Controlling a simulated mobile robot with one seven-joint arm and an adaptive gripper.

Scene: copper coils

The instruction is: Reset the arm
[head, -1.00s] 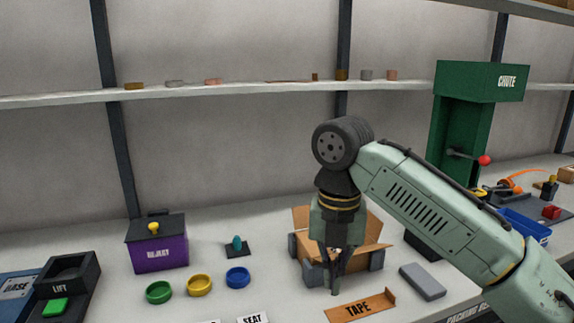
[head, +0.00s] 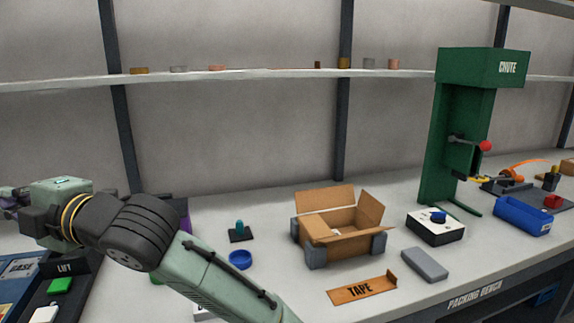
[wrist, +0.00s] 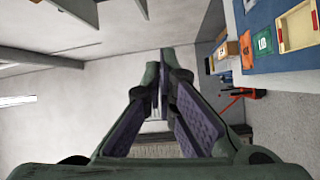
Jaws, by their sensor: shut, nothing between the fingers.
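My arm reaches to the left side of the head view, with my gripper (head: 12,203) at the far left edge, pointing left and partly cut off. In the wrist view my gripper (wrist: 160,75) shows its two dark-padded fingers brought together at the tips, with nothing between them. The gripper is well away from the open cardboard box (head: 340,230), which sits on the bench between grey blocks. My arm hides most of the purple bin and the coloured rings other than the blue ring (head: 240,260).
The green chute (head: 460,130) with a red-knobbed lever stands right of the box. A button box (head: 436,227), grey block (head: 424,264), TAPE plate (head: 361,289) and blue tray (head: 523,216) lie on the bench. A shelf (head: 260,75) with several small coils runs behind.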

